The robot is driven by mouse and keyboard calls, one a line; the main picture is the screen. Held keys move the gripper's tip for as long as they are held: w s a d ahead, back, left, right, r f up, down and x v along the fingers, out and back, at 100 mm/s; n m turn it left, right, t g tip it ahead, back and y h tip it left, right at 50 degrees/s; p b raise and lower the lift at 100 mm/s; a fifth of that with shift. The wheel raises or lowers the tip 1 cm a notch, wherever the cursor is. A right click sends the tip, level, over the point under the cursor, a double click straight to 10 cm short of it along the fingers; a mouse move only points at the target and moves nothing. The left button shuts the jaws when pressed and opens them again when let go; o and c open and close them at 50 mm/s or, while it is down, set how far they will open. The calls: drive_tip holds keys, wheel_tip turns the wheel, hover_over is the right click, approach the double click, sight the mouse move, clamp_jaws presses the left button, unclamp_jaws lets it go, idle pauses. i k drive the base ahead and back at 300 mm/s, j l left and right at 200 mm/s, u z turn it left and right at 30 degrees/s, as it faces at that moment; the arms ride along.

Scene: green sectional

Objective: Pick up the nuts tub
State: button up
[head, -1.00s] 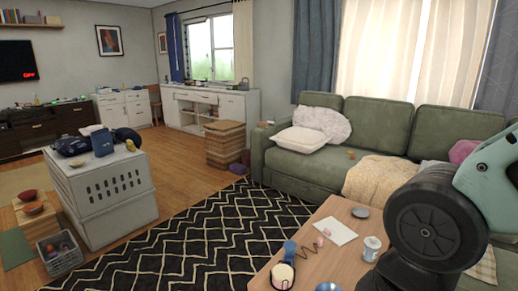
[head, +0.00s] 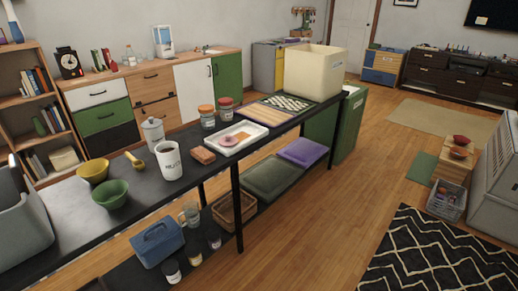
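I cannot tell for sure which thing is the nuts tub, as no label is readable. Possible tubs stand on the long black table in the head view: a white cylinder with dark lettering (head: 169,161), a jar with an orange lid (head: 207,118) and a jar with a red lid (head: 225,109). A pale lidded canister (head: 153,131) stands behind the white cylinder. All are upright and apart from my gripper, which is not in view.
The black table (head: 65,226) also bears a yellow bowl (head: 93,171), a green bowl (head: 111,194), a white tray (head: 246,145) and a cream bin (head: 314,72). Small dark-lidded jars (head: 194,252) sit on its lower shelf. Wooden floor (head: 330,215) is clear to its right.

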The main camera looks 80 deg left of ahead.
sight(170, 162)
drive_tip(key=u, duration=3.1)
drive_tip(key=z, duration=3.75)
drive_tip(key=u, duration=3.75)
